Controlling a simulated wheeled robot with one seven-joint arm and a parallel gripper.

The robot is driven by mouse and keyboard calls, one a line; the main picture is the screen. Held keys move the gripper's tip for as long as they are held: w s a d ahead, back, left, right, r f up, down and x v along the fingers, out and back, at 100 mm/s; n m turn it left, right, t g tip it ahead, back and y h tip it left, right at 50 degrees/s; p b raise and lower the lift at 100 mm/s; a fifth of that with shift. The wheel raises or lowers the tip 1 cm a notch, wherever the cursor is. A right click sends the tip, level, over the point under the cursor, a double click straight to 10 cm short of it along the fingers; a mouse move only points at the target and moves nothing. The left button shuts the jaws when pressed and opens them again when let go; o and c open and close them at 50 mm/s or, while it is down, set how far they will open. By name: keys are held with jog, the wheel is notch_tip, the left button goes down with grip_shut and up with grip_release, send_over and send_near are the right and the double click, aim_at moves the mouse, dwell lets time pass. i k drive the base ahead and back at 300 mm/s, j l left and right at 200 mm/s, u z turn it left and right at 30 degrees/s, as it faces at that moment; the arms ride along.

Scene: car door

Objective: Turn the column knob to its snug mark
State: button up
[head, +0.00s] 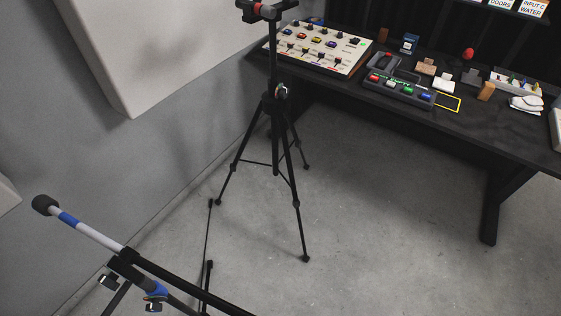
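A black tripod (276,160) stands upright on the concrete floor in the middle. A small knob with a bright metallic face (281,92) sits at the side of its collar. A second stand at the lower left carries a slanted white, black-ended bar (98,237) with a blue band. Below that bar are a blue clamp part (156,290) and a dark knob with a bright face (108,279). I cannot tell which knob is the column knob, and no snug mark can be made out. My gripper is not in view.
A black table (470,135) at the upper right holds a white panel of coloured parts (318,44), a tray with coloured buttons (398,91) and small blocks. A grey wall with a white box (150,50) is at left. Floor between tripod and table leg (490,205) is clear.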

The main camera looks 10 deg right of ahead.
aim_at(283, 92)
jog(key=i+l, duration=0.55)
jog(key=i+l+z, duration=0.1)
jog(key=i+l, duration=0.45)
jog(key=i, duration=0.2)
jog(key=i+l, duration=0.5)
jog(key=i, duration=0.2)
